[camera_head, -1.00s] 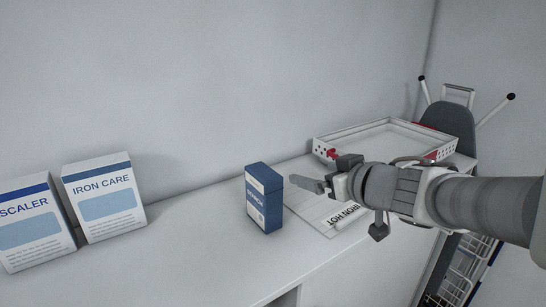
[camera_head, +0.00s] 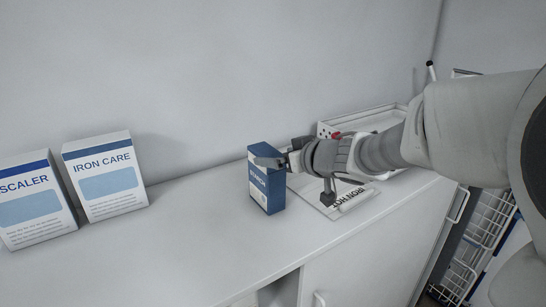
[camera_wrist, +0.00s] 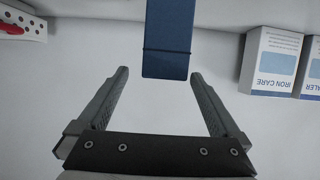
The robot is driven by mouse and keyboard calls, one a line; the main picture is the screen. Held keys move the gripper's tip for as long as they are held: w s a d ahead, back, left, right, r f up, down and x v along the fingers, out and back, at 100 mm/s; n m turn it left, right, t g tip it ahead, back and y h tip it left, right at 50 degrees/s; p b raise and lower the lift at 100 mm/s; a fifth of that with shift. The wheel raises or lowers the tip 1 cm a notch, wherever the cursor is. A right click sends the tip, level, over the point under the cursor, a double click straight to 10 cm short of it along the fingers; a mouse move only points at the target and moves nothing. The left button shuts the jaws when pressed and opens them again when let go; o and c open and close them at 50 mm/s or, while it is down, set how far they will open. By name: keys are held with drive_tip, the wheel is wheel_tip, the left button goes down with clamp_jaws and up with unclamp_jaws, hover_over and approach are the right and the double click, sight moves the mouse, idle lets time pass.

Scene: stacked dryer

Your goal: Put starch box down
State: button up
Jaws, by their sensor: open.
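The blue starch box (camera_head: 266,190) stands upright on the white counter, left of the flat "IRON HOT" sheet. In the wrist view its dark blue side (camera_wrist: 168,40) fills the top centre. My gripper (camera_head: 275,160) is at the box's upper part in the head view, and one finger overlaps its top edge. In the wrist view my gripper (camera_wrist: 158,74) is open, with its fingertips to either side of the box's near end. I cannot tell whether a finger touches the box.
Iron Care (camera_head: 104,178) and Scaler (camera_head: 32,202) boxes stand at the left against the wall. The "IRON HOT" sheet (camera_head: 328,205) lies right of the starch box. A white tray (camera_head: 360,122) sits behind my arm. The counter between Iron Care and starch is clear.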

sight(271, 154)
drive_tip(key=x, duration=0.2)
drive_tip(key=b+x, duration=0.1)
drive_tip(key=x, duration=0.2)
drive_tip(key=shift+a+r, duration=0.15)
drive_tip(key=shift+a, duration=0.2)
clamp_jaws()
drive_tip(key=shift+r, duration=0.1)
